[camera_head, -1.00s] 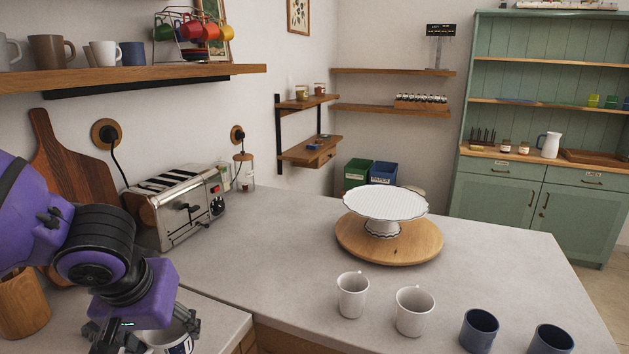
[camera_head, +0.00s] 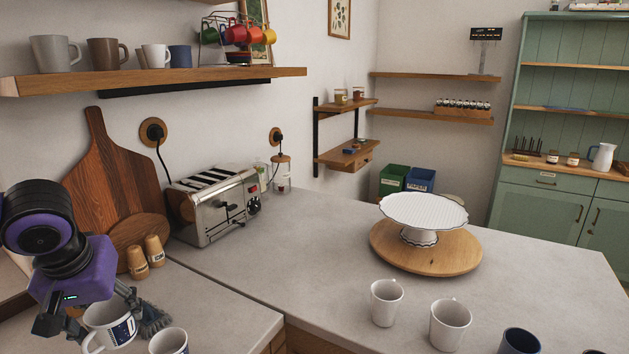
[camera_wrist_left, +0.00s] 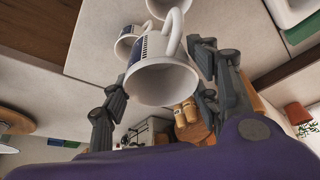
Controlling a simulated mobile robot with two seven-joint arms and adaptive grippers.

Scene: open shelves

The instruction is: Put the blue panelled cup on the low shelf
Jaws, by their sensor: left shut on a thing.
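My left gripper (camera_head: 92,308) is shut on a white cup with a dark blue panel (camera_head: 110,328), at the lower left of the head view. In the left wrist view the same cup (camera_wrist_left: 163,84) sits between the fingers, with its handle toward the top of the picture. A second white cup with a dark blue print (camera_head: 169,342) stands just right of it, cut off by the frame's bottom edge. A low wall shelf (camera_head: 346,158) hangs at the back, under a smaller one. My right gripper is not in view.
A toaster (camera_head: 215,207), a cutting board (camera_head: 100,175) and two shakers (camera_head: 146,258) stand behind the gripper. A cake stand (camera_head: 423,215) on a round board and several cups (camera_head: 387,302) stand on the right counter. A long shelf (camera_head: 190,80) with mugs hangs above. The middle counter is clear.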

